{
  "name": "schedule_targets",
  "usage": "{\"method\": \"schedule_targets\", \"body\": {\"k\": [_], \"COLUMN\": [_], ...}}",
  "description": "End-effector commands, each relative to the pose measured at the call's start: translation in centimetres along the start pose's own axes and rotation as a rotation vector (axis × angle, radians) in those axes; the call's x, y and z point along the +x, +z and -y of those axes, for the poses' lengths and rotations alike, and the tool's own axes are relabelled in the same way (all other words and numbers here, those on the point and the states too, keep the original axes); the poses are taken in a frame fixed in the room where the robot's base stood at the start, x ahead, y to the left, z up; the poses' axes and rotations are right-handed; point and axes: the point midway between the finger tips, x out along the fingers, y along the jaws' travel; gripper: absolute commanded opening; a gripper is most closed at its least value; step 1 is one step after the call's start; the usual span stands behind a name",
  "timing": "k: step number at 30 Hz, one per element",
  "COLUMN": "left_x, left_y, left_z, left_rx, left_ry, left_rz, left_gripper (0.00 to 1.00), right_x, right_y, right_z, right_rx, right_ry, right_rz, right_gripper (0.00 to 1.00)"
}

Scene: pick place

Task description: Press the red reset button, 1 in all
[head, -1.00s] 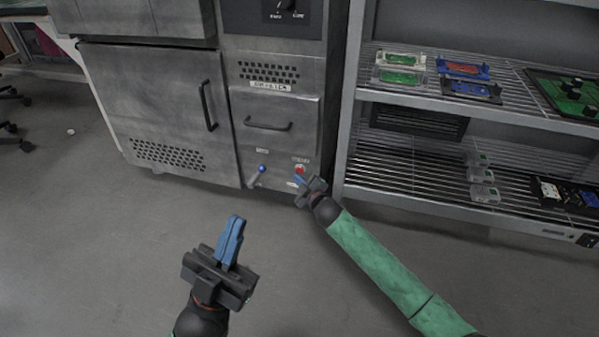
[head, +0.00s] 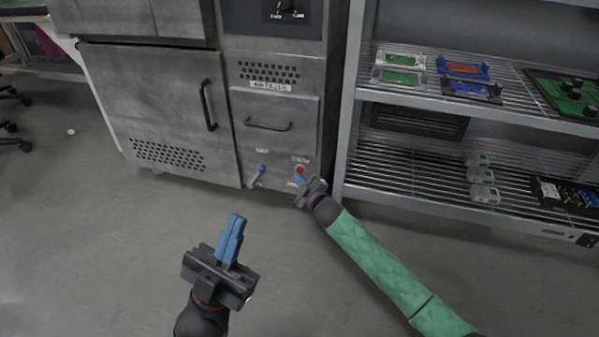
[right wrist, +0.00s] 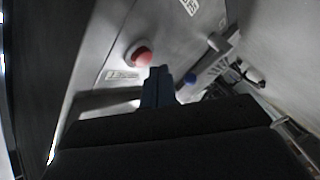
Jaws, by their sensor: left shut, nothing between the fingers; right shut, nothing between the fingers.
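The red reset button (head: 299,169) sits low on the front panel of the grey metal machine. It also shows in the right wrist view (right wrist: 139,55), as a red dome on a pale round base. My right gripper (head: 298,178) is shut and empty, its blue fingertips just below the button in the head view. In the right wrist view its fingertips (right wrist: 158,72) appear close beside the button; I cannot tell whether they touch it. My left gripper (head: 236,222) is shut and empty over the open floor, well away from the panel.
A blue-tipped lever (head: 261,169) sticks out of the panel left of the button. A drawer with a handle (head: 268,126) is above. A metal shelf rack (head: 400,195) with small trays and boxes stands close on the right. The floor in front is clear.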

Motion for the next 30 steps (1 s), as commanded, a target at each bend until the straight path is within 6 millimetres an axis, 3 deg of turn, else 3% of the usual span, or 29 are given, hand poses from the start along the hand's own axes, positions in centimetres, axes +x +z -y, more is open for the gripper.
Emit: {"method": "schedule_targets", "body": {"k": [30], "left_x": [0.57], "left_y": [-0.4], "left_z": [0.09], "left_rx": [-0.002], "left_ry": [-0.001], "left_rz": [0.003], "left_gripper": [0.0], "right_x": [0.58], "right_y": [0.44], "right_z": [-0.46], "right_rx": [0.0], "right_ry": [0.0], "right_rz": [0.001], "right_gripper": [0.0]}}
